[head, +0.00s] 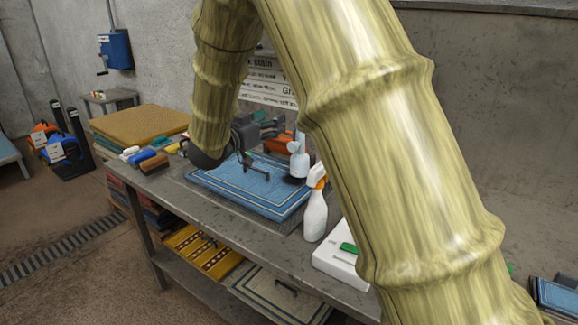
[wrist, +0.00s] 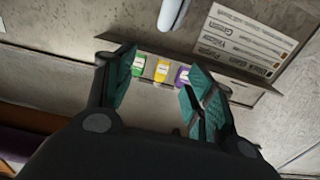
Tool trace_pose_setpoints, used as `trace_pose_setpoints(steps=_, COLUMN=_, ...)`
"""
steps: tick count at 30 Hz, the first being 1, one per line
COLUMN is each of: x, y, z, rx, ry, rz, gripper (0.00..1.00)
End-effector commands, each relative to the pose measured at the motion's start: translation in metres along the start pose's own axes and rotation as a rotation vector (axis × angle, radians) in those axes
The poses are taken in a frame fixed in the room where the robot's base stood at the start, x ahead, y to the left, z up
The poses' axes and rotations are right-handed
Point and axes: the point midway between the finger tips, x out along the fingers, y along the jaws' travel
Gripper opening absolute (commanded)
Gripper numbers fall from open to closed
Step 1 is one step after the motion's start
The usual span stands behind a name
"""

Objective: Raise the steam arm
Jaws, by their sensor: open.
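My gripper (head: 255,168) is over the blue bordered rug (head: 245,190) on the metal workbench, its fingers apart and nothing between them. In the wrist view my gripper (wrist: 160,92) has its two teal-padded fingers spread. A pale blue-white upright piece (head: 298,158) with a dark base stands at the rug's right side, just right of my gripper. It may be the steam arm, but I cannot tell for certain. A rounded white end (wrist: 172,12) shows at the top of the wrist view, beyond the fingers. My own arm hides part of the bench.
A white spray bottle (head: 315,212) with an orange trigger stands at the bench's front edge. A white box (head: 340,262) is right of it. Small coloured containers (wrist: 161,70) stand by a label board (wrist: 245,40).

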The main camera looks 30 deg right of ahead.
Motion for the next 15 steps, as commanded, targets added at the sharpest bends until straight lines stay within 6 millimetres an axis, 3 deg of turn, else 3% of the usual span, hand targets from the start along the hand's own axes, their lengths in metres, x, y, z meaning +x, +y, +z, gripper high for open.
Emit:
trace_pose_setpoints(steps=1, x=0.000, y=0.000, z=0.024, rx=0.000, ry=0.000, rz=0.000, gripper=0.54)
trace_pose_setpoints(steps=3, x=-0.001, y=-0.001, z=0.040, rx=0.000, ry=0.000, rz=-0.001, gripper=0.54)
trace_pose_setpoints(steps=9, x=-0.001, y=-0.001, z=0.083, rx=0.000, ry=0.000, rz=-0.002, gripper=0.54)
trace_pose_setpoints(steps=15, x=-0.001, y=-0.001, z=0.112, rx=0.000, ry=0.000, rz=-0.002, gripper=0.54)
